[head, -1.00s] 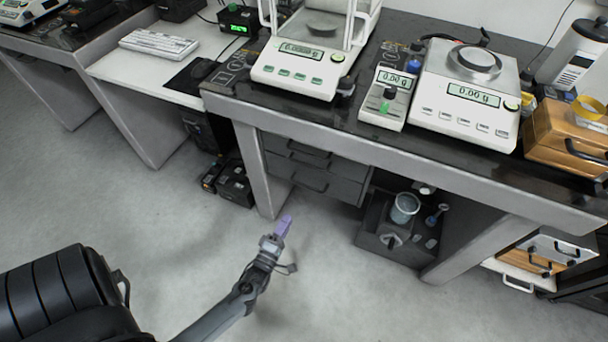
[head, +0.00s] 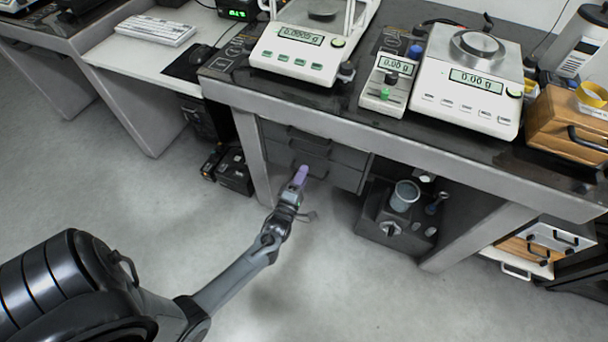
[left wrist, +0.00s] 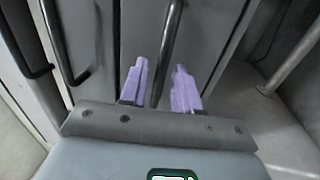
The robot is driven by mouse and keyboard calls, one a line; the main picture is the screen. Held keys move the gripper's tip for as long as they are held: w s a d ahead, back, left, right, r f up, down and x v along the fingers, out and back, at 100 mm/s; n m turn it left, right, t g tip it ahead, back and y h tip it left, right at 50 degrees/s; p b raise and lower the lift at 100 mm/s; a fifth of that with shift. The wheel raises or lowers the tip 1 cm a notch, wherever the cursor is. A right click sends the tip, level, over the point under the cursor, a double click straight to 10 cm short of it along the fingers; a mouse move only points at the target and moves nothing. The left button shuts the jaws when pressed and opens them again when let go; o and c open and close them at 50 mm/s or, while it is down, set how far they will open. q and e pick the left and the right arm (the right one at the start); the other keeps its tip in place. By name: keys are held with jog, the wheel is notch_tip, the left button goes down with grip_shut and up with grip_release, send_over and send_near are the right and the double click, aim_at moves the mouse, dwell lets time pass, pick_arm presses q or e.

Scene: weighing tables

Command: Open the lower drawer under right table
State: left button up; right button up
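The grey drawer unit (head: 345,158) hangs under the right table (head: 400,150), and its drawers look shut. Dark bar handles show on the drawer fronts. My left gripper (head: 301,174), with purple fingers, is at the lower part of the unit in the head view, hiding part of the front there. In the left wrist view my left gripper (left wrist: 160,88) is open, and a dark bar handle (left wrist: 172,40) runs between its two fingers with gaps on both sides. This handle is the one nearest the floor side. Two other handles (left wrist: 62,45) show farther left. My right gripper is not in view.
A grey box (head: 385,225) with a beaker (head: 404,196) stands under the table, right of the drawers. A table leg (head: 252,155) is close on the left. Balances (head: 470,85) stand on top. The floor (head: 330,280) before the drawers is clear.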

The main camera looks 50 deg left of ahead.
pick_arm(q)
jog(key=shift+w+a+r, duration=0.1)
jog(key=shift+w+a, duration=0.15)
jog(key=shift+w, duration=0.2)
jog(key=shift+c, duration=0.4)
grip_shut()
